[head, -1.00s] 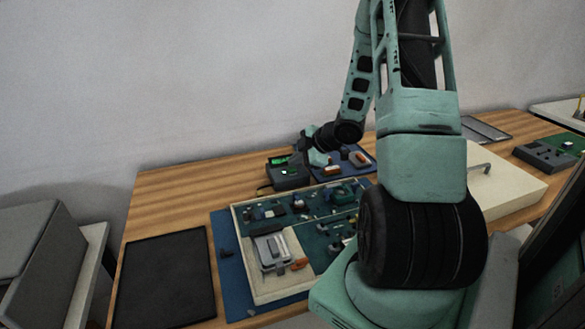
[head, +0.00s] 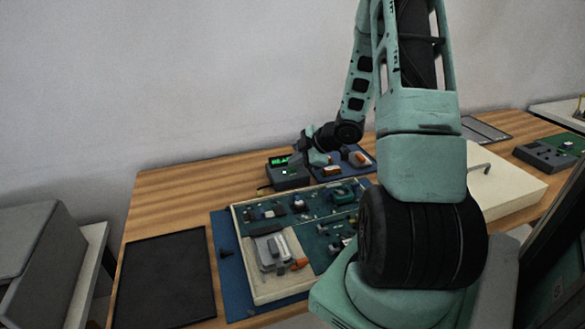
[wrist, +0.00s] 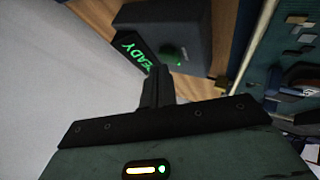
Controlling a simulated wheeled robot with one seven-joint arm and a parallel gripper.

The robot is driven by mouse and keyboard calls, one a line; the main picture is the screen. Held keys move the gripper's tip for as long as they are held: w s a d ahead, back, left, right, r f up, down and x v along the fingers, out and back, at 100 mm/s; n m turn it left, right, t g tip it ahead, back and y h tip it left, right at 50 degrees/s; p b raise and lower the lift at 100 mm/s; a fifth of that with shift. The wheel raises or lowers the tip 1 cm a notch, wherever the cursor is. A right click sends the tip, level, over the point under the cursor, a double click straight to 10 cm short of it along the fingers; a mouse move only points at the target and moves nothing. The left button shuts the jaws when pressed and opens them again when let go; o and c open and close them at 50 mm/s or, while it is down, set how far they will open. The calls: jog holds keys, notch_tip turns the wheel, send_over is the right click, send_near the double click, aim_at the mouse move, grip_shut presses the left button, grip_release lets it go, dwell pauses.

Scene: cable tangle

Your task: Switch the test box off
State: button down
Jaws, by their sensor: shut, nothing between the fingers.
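The test box (head: 288,177) is a dark grey box on the wooden table, near the wall. Its green-lit display (head: 278,161) shows in the head view. In the wrist view the test box (wrist: 180,22) fills the top middle, and its display (wrist: 133,52) shows green letters reading "EADY", with the rest hidden. A small green glow (wrist: 178,63) shows on the box beside the fingers. My gripper (wrist: 157,72) is shut and empty, its tips close to the display side of the box. I cannot tell whether they touch it. The switch is not clearly visible.
A cream tray (head: 259,299) with boards and small parts lies on a blue mat in front of the box. A blue mat (head: 326,174) with parts lies right of it. A black mat (head: 165,280) lies at left. The table left of the box is bare.

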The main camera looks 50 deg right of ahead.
aim_at(296, 169)
jog(key=shift+f, duration=0.1)
jog(key=shift+f+b, duration=0.3)
jog(key=shift+f, duration=0.05)
dwell(0.5)
jog(key=shift+r+p, duration=0.45)
jog(key=shift+p, duration=0.15)
notch_tip(296, 169, up, 6)
jog(key=p, duration=0.6)
jog(key=shift+r, duration=0.1)
